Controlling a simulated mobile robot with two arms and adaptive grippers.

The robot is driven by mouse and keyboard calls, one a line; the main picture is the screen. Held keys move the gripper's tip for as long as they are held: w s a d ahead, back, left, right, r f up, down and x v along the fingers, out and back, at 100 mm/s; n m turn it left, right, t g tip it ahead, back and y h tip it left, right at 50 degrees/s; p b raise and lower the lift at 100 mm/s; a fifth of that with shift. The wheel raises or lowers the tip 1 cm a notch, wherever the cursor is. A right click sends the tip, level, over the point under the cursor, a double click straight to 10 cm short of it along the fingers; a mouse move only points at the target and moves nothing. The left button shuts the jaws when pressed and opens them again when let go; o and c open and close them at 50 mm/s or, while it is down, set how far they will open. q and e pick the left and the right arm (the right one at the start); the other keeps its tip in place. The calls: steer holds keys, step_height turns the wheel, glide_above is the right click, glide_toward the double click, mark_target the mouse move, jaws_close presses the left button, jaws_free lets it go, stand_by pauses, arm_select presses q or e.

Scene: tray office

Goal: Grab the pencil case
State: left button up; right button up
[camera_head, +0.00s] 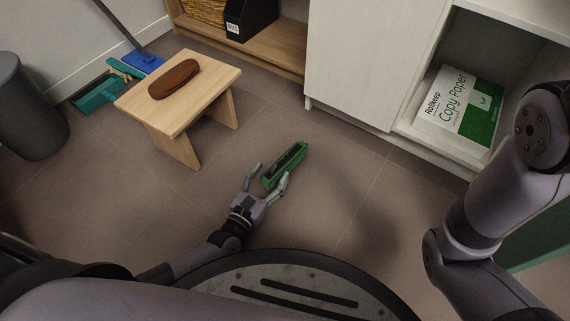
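A long brown rounded case (174,79), which looks like a pencil case, lies on a small wooden stool (215,76) at the upper left. A long green object with a dark top (292,158) is at the centre, over the floor; I cannot tell for sure what it is. My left gripper (271,172) is open, with its fingers spread at the near end of the green object. I cannot tell whether they touch it. It is well apart from the brown case. My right arm shows at the right, but its gripper is out of view.
A dark bin (30,110) stands at the far left. A teal dustpan (97,95) and a blue broom head (142,63) lie by the wall. A white cabinet (370,60) and a copy paper box (460,105) are at the right. The middle floor (340,190) is mostly clear.

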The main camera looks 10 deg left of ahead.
arm_select(q)
jaws_close()
stand_by(0.6)
